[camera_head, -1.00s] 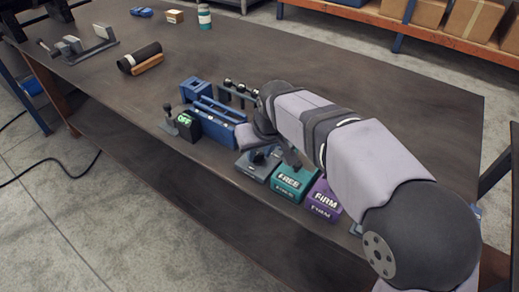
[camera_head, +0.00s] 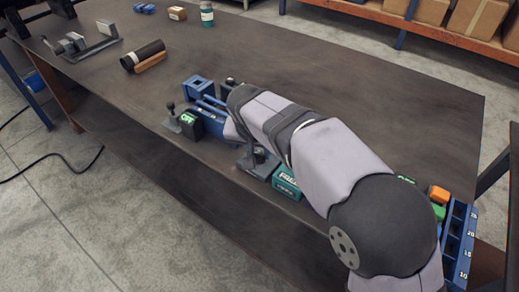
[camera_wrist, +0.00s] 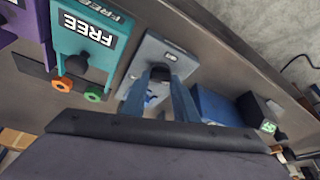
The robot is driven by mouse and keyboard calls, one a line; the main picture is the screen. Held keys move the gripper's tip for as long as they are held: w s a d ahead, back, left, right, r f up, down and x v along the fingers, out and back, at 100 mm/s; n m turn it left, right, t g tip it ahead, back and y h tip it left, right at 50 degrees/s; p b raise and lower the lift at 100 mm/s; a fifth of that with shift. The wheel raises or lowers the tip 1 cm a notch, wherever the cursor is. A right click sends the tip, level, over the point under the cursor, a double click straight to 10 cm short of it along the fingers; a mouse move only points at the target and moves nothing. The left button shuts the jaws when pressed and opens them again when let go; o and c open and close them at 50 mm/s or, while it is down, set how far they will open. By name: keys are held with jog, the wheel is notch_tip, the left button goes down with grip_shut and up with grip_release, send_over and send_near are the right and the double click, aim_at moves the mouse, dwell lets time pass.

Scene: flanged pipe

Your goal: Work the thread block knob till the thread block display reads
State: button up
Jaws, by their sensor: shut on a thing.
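A grey block (camera_wrist: 150,55) with a small display (camera_wrist: 171,57) and a dark knob (camera_wrist: 160,73) lies under my gripper (camera_wrist: 158,88) in the wrist view. My gripper's blue fingers are shut on the dark knob. The display is too small to read. The grey block also shows in the head view (camera_head: 258,165), partly behind my arm, which hides the gripper there. A teal block (camera_wrist: 88,35) labelled FREE stands beside it. No label tells me for sure which one is the thread block.
A blue fixture (camera_head: 212,118) and a dark block with a green OFF display (camera_head: 187,122) stand left of the grey block. A blue numbered rack (camera_head: 458,238) is at the right. The table's front edge is close. The middle of the table (camera_head: 330,85) is clear.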

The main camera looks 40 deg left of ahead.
dwell(0.3)
jog(key=o, duration=1.1)
jog(key=shift+c, duration=0.2)
jog(key=v, duration=0.7)
jog(key=shift+r+b, duration=0.2)
jog(key=shift+b, duration=0.2)
